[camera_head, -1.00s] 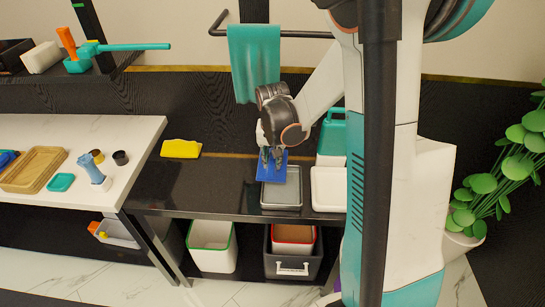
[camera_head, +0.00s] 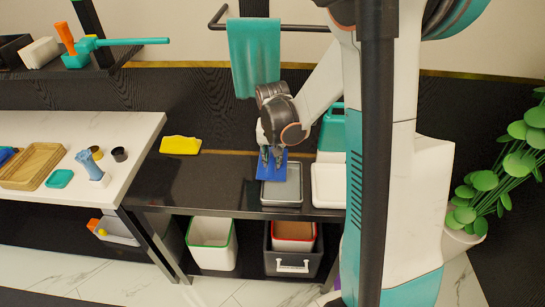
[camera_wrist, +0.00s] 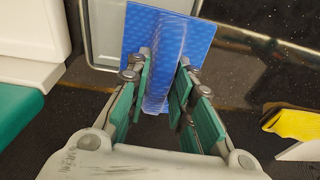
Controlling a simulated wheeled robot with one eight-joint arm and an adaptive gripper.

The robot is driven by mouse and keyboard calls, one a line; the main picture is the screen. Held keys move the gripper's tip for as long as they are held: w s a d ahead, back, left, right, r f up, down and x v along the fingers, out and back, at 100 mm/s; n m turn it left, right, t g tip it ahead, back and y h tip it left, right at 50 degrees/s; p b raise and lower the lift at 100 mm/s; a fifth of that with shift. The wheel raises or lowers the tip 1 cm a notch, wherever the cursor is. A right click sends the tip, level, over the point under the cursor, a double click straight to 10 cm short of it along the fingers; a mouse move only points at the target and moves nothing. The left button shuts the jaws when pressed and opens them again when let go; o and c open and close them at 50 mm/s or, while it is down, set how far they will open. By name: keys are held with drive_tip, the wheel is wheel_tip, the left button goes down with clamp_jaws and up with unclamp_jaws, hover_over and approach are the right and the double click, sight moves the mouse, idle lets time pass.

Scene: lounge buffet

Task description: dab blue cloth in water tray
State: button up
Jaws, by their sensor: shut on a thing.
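The blue cloth (camera_head: 272,172) is pinched in my gripper (camera_head: 271,156), which points down over the black counter. In the wrist view the cloth (camera_wrist: 201,42) is a textured blue sheet, folded into a ridge between the green-padded fingers of my gripper (camera_wrist: 166,62). The grey water tray (camera_head: 282,196) lies on the counter below, and the cloth overlaps its back part in the head view. The tray rim (camera_wrist: 87,40) shows left of the cloth in the wrist view. I cannot tell whether the cloth touches the tray or any water.
A white tray (camera_head: 328,186) stands right of the grey tray, with a teal-and-white container (camera_head: 331,136) behind it. A yellow object (camera_head: 180,145) lies at the counter's back left. A teal towel (camera_head: 254,58) hangs on a rail above. Counter left of the tray is clear.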

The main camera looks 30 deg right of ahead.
sight(272, 157)
drive_tip(key=shift+f+b, duration=0.5)
drive_tip(key=shift+f, duration=0.15)
idle(0.5)
idle(1.0)
drive_tip(key=shift+r+p, duration=2.85)
drive_tip(key=shift+r, duration=1.2)
drive_tip(key=shift+a, duration=0.1)
